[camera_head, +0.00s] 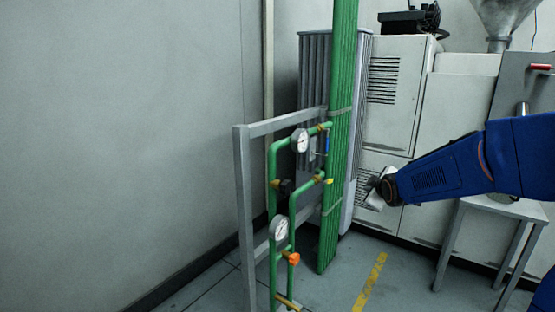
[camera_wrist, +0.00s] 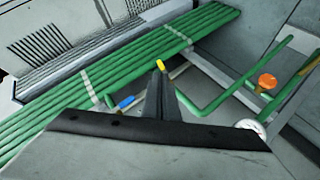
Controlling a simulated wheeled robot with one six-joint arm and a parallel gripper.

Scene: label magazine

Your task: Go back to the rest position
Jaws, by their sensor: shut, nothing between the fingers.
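My gripper (camera_head: 374,194) shows in the head view at the end of my blue arm, which reaches in from the right. It is a small grey shape in front of the white machine cabinet, just right of the green pipes. In the wrist view my gripper (camera_wrist: 160,75) points away from the camera, with its dark fingers together. Nothing shows between them. A yellow-ended green pipe part shows just beyond the fingertips. The gap between them cannot be judged.
A bundle of green pipes (camera_head: 341,120) stands upright beside a grey frame (camera_head: 244,200) carrying gauges (camera_head: 279,228) and an orange valve knob (camera_head: 293,258). The white cabinet (camera_head: 393,95) is behind, a small grey table (camera_head: 500,208) at right. Floor with a yellow line (camera_head: 370,283) lies in front.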

